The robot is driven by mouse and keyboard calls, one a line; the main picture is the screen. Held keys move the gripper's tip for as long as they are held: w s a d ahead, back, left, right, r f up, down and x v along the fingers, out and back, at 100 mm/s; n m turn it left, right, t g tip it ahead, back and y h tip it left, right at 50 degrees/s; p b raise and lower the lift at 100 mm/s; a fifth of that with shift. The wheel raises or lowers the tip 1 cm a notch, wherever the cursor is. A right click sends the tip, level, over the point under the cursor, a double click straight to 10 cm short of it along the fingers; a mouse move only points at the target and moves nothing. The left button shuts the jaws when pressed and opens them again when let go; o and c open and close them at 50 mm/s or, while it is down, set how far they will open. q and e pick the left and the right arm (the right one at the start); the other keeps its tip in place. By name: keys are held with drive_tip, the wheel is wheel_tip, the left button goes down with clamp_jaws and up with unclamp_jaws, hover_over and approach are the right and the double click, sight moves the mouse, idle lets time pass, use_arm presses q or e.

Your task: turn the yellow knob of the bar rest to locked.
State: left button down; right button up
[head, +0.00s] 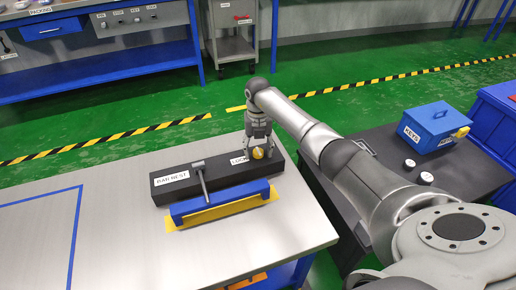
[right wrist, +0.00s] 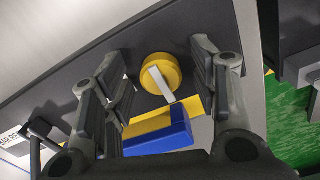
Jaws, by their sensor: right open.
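The bar rest (head: 222,176) is a long black block on the steel table, with a BAR REST label at its left and a LOCK label near its right. Its yellow knob (head: 258,153) sits on top near the right end, partly covered by my gripper. In the right wrist view the round knob (right wrist: 150,68) shows a pale pointer bar slanting across its face. My right gripper (head: 258,144) points down over the knob. Its jaws are open, one finger to each side of the knob; contact is not visible. My left gripper is not in view.
A grey T-shaped bar (head: 201,181) leans across the front of the bar rest by a blue block (head: 222,204) with a yellow strip. A blue KEYS box (head: 434,125) stands on the dark table at right. The steel table's left is clear.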

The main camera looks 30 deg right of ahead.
drive_tip(key=c, duration=1)
